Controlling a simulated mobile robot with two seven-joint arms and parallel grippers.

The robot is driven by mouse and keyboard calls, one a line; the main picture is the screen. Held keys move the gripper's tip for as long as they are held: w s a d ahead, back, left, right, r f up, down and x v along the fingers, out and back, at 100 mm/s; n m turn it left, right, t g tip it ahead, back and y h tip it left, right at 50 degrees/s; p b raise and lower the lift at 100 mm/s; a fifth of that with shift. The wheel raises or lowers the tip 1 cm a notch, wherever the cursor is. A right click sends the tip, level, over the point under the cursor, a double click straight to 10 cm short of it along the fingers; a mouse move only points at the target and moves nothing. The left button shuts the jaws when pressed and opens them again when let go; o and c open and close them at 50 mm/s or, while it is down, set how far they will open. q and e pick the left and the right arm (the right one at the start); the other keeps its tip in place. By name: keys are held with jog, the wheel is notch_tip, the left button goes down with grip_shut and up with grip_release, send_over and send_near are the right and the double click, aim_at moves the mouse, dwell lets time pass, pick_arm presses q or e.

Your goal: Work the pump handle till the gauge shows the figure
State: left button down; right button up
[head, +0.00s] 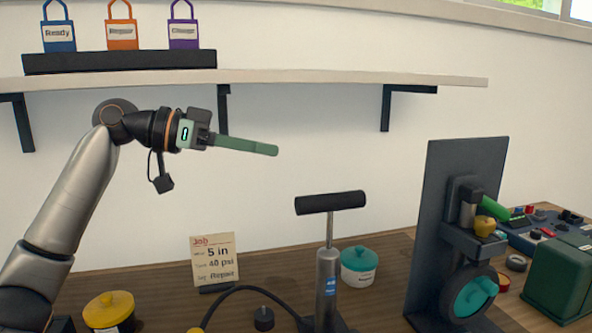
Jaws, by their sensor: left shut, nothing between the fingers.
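The pump (326,285) stands upright on the wooden bench, with a grey cylinder and a black T-shaped handle (330,202) raised on its rod. A black hose (245,289) curves left from its foot. A job card (214,262) reads 5 in, 40 psi and Repair. I cannot make out a gauge face. My left gripper (276,151) is shut and empty, up and left of the handle and apart from it, with its green fingers pointing right. My right gripper is not in view.
A wheel with a teal hub (472,296) is in a dark stand (455,180) right of the pump. A teal-lidded tub (358,266) is behind the pump. A yellow-lidded tub (109,310) stands front left. A shelf (300,77) with padlock-shaped tags runs above.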

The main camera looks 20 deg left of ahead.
pick_arm(q)
send_over(331, 202)
jog(key=w+a, duration=0.2)
jog(key=a, duration=0.1)
jog(key=shift+s+d+f+p, duration=0.1)
jog(key=shift+s+f+p, duration=0.1)
jog(key=shift+f, duration=0.4)
jog(key=shift+s+d+f+p, duration=0.1)
jog(key=shift+f+p, duration=0.1)
jog(key=shift+f, duration=0.35)
jog(key=f, duration=0.2)
jog(key=shift+s+a+f+b, duration=0.15)
jog(key=shift+s+f+b, duration=0.1)
jog(key=shift+f+b, duration=0.15)
jog(key=shift+s+f, duration=0.1)
jog(key=shift+f, duration=0.4)
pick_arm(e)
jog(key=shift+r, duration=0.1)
pick_arm(q)
notch_tip(331, 202, down, 9)
jog(key=b, duration=0.3)
jog(key=shift+r, duration=0.15)
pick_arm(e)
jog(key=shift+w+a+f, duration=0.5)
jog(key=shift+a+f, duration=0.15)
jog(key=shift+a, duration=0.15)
pick_arm(q)
jog(key=shift+s, duration=0.1)
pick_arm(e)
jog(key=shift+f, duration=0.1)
